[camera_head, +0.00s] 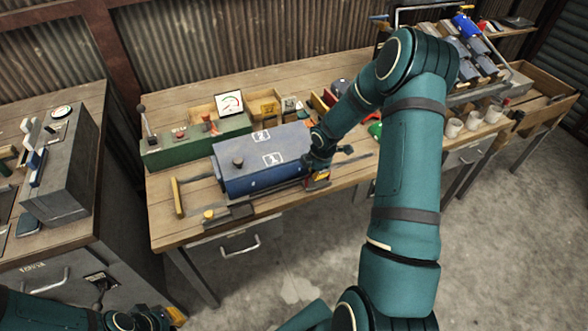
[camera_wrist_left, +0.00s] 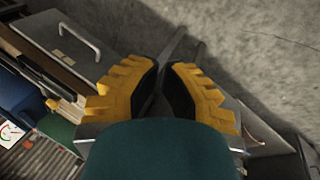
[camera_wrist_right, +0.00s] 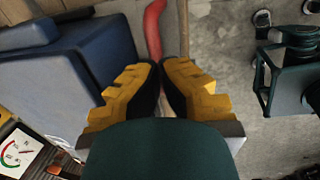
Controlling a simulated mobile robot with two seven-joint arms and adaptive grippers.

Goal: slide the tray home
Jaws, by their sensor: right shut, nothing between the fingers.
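A blue box (camera_head: 262,160) with white labels and a dark knob lies on the workbench; it also shows in the right wrist view (camera_wrist_right: 75,85). A yellowish handle bar (camera_head: 178,198) on a grey rod stands out beyond its left end. I cannot tell whether this is the tray; no other tray shows clearly. My right gripper (camera_head: 320,182) is shut and empty beside the box's right end, near a red bent lever (camera_wrist_right: 153,30).
A green control box (camera_head: 195,145) with levers and a gauge (camera_head: 229,104) stand behind the blue box. White cups (camera_head: 473,119) and a sloped rack stand further right. A grey machine (camera_head: 65,165) stands on the left bench. A drawer handle (camera_head: 240,248) sticks out below the workbench.

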